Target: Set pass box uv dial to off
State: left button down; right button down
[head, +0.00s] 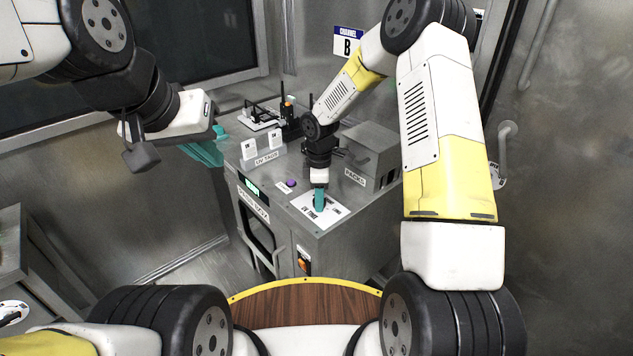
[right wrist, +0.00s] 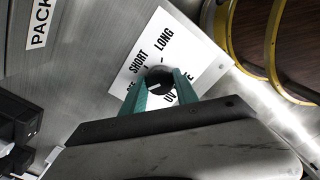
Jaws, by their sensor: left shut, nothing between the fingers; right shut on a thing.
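The pass box (head: 330,255) is a grey metal cabinet with a front door and a flat top. On its top is a white UV TIME plate (head: 303,206), also in the right wrist view (right wrist: 190,45), with the words SHORT and LONG and a partly hidden OFF. The black round UV dial (right wrist: 160,80) sits on this plate. A short pale mark shows on its left side, towards the partly covered OFF. My right gripper (head: 319,204) points down with its teal fingers on either side of the dial, shut on it. My left gripper (head: 212,150) is shut and empty, left of the box.
On the box top stand white UV TAGS cards (head: 250,148), a purple button (head: 291,183), a black device with antennas (head: 289,120) and a grey PACKS bin (head: 370,150). An orange switch (head: 303,264) is on the front. A steel bench (head: 20,245) stands at left.

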dwell(0.4)
jog(key=c, duration=0.9)
grip_release()
jog(key=shift+c, duration=0.2)
notch_tip(320, 180, up, 8)
jog(key=shift+f, duration=0.1)
